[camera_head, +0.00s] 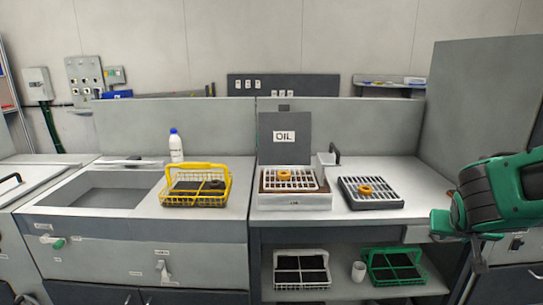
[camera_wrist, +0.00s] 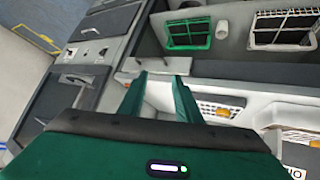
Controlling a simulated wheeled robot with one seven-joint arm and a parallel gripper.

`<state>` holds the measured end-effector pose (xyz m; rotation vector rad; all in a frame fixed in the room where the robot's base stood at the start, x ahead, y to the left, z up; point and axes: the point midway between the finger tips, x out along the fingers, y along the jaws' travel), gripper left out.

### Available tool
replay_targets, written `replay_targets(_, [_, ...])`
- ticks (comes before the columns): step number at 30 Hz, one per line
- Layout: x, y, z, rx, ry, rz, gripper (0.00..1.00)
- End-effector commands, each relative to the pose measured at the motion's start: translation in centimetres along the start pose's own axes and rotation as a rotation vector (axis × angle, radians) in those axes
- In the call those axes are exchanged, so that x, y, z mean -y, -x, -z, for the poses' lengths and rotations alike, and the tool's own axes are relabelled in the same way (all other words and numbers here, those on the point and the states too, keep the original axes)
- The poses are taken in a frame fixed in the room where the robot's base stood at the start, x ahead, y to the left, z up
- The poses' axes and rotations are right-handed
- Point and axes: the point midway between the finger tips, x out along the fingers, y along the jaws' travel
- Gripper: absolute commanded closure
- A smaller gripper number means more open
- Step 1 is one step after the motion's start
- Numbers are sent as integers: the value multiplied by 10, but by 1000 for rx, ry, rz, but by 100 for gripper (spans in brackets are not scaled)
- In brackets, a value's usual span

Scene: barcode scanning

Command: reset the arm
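My arm (camera_head: 490,200), green and black, shows at the right edge of the head view, in front of the right end of the counter. In the wrist view my gripper (camera_wrist: 160,80) has its two green fingers apart with nothing between them. It hangs clear of the counter and the baskets. The fingertips are hard to make out in the head view.
A yellow basket (camera_head: 196,199), a white bottle (camera_head: 176,148), a white rack (camera_head: 290,186) and a dark rack (camera_head: 370,203) stand on the counter. White (camera_head: 301,284) and green (camera_head: 394,281) baskets and a cup (camera_head: 358,271) stand below. A tall grey panel (camera_head: 480,110) rises behind my arm.

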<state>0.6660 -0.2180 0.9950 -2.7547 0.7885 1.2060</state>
Motion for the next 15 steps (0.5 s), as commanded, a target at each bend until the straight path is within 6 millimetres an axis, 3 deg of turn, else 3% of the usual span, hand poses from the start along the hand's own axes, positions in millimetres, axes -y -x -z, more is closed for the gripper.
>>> replay_targets(1, [-16,7,-17,70,-26,-10,69])
replay_targets(6, [-50,41,-82,331,-82,-4,69])
replay_targets(12, [-67,96,-150,605,-124,61,69])
replay_targets(15, [-70,120,-172,702,-131,97,69])
